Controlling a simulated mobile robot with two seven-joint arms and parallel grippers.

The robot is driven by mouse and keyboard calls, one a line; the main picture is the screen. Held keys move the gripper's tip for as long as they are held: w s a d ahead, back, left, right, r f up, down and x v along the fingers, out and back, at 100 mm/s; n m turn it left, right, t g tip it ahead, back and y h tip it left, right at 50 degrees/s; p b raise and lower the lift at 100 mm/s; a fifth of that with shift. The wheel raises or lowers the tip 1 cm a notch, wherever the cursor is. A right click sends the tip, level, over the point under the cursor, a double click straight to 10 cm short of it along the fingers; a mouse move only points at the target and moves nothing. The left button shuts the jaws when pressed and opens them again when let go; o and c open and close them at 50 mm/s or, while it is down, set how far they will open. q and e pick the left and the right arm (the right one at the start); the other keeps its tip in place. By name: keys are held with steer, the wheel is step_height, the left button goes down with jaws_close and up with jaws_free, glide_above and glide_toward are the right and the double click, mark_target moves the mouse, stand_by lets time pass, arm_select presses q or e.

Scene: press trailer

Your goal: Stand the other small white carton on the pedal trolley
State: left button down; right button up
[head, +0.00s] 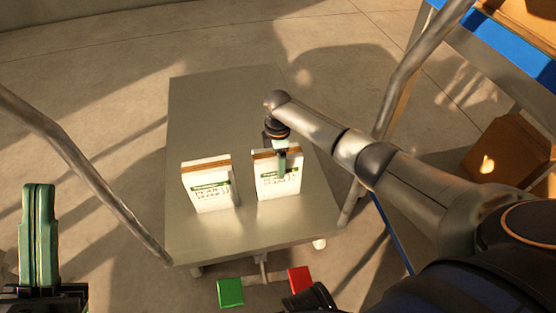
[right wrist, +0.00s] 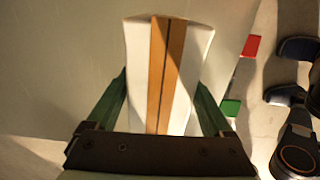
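Two small white cartons with brown tops and green-banded labels are over the grey deck of the pedal trolley (head: 215,105). The left carton (head: 208,187) stands upright near the trolley's front. The right carton (head: 279,182) is upright beside it, with a gap between them; its base seems to meet the deck. My right gripper (head: 281,160) is at its top from above. In the right wrist view, the green fingers of this gripper (right wrist: 162,90) touch both sides of the carton (right wrist: 143,60). My left gripper (head: 39,232) is empty at the lower left, fingers together.
A green pedal (head: 230,292) and a red pedal (head: 299,279) are at the trolley's front. Metal rails (head: 85,175) slope along both sides. A rack with blue edging (head: 510,42) and brown boxes (head: 507,150) stands at the right. The deck's back half is clear.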

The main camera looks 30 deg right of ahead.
steer(key=shift+o, duration=0.9)
